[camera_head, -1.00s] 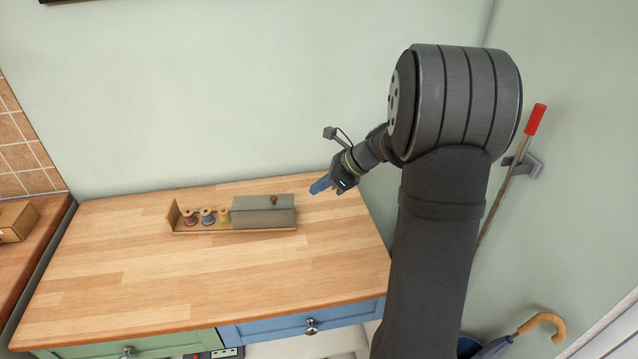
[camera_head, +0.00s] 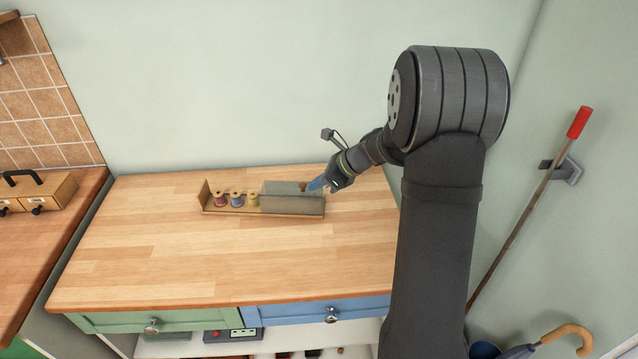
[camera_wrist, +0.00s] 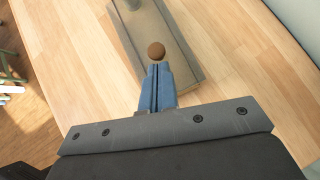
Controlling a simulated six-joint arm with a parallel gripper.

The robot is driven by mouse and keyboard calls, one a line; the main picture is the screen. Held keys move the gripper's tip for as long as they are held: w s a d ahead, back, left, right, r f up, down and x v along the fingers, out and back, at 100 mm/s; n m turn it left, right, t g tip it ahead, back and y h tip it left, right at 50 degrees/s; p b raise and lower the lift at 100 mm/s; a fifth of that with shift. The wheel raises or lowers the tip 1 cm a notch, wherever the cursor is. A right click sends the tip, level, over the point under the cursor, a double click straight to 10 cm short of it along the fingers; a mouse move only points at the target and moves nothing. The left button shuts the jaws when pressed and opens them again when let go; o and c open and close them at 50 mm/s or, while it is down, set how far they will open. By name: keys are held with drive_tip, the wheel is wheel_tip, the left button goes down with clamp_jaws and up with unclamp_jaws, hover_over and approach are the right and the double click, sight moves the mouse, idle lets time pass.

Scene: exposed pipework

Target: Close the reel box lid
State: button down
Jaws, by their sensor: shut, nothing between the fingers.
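The reel box (camera_head: 225,210) is a long, low wooden box on the worktop. Its left part is open and shows three thread spools, red (camera_head: 220,199), blue (camera_head: 237,199) and yellow (camera_head: 253,199). The grey lid (camera_head: 285,203) covers the right part. A round brown knob (camera_wrist: 156,50) stands on the lid, which also shows in the wrist view (camera_wrist: 180,50). My gripper (camera_head: 314,186) is shut and empty, with its blue fingertips (camera_wrist: 156,68) right at the knob, on its right side in the head view. I cannot tell whether they touch it.
The wooden worktop (camera_head: 170,255) is clear in front of the box and to its left. The wall (camera_head: 230,90) rises close behind. A small drawer chest (camera_head: 45,192) stands on the left counter. A red-handled pole (camera_head: 530,210) hangs at the right.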

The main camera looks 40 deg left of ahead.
sight(269, 195)
drive_tip(key=s+a, duration=0.3)
drive_tip(key=a, duration=0.1)
drive_tip(key=s+a, duration=0.4)
drive_tip(key=a, duration=0.1)
drive_tip(key=s+a, duration=0.3)
drive_tip(key=a, duration=0.2)
drive_tip(key=shift+s, duration=0.4)
drive_tip(key=d, duration=0.1)
drive_tip(key=w+d, duration=0.1)
drive_tip(key=d, duration=0.1)
drive_tip(key=w+d, duration=0.1)
drive_tip(key=shift+d+r, duration=0.15)
drive_tip(key=shift+r, duration=0.2)
drive_tip(key=v, duration=0.9)
